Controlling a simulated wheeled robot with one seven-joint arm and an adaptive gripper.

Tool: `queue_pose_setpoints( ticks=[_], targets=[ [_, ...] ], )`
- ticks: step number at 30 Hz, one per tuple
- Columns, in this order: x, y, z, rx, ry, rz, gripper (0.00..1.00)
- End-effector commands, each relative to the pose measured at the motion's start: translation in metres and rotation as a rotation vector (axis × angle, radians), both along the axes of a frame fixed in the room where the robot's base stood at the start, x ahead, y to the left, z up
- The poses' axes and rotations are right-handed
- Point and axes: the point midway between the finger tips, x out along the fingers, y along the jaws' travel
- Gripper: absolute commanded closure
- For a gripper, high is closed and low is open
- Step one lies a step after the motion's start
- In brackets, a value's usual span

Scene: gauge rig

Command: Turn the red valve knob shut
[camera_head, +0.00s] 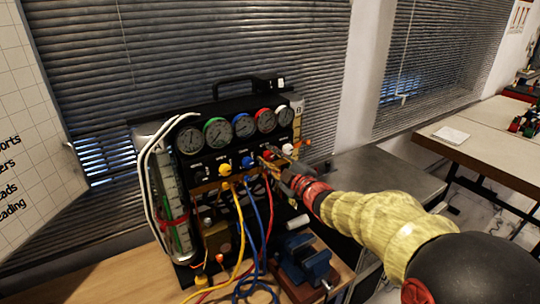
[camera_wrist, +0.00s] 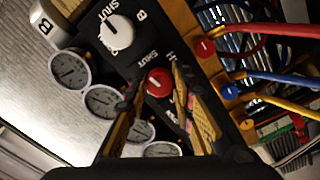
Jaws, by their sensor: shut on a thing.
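The red valve knob (camera_wrist: 158,82) sits on the black panel of the gauge rig, with a SHUT label beside it. It has a small pale mark on its face; where it points is hard to read. My gripper (camera_wrist: 157,88) has one finger on each side of the knob and is shut on it. In the head view my gripper (camera_head: 277,163) reaches the panel from the right, and the red knob (camera_head: 268,155) is partly hidden by it. The white knob (camera_wrist: 115,33) with its own SHUT label is next to the red one.
A blue knob (camera_head: 248,161) and a yellow knob (camera_head: 225,170) are left of the red one. Several gauges (camera_head: 243,126) line the panel above. Yellow, blue and red hoses (camera_head: 241,225) hang below. A blue vise (camera_head: 305,258) stands in front, below my arm.

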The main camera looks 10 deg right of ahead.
Motion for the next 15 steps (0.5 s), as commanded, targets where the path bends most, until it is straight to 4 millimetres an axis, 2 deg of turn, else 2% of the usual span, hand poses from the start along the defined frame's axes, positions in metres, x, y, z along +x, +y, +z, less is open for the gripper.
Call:
queue_pose_setpoints(
  ticks=[6, 15],
  targets=[
    [-0.0002, -0.0004, -0.0019, 0.114, 0.041, -0.001, 1.0],
    [-0.0003, -0.0005, -0.0032, 0.186, 0.065, -0.002, 1.0]
  ],
)
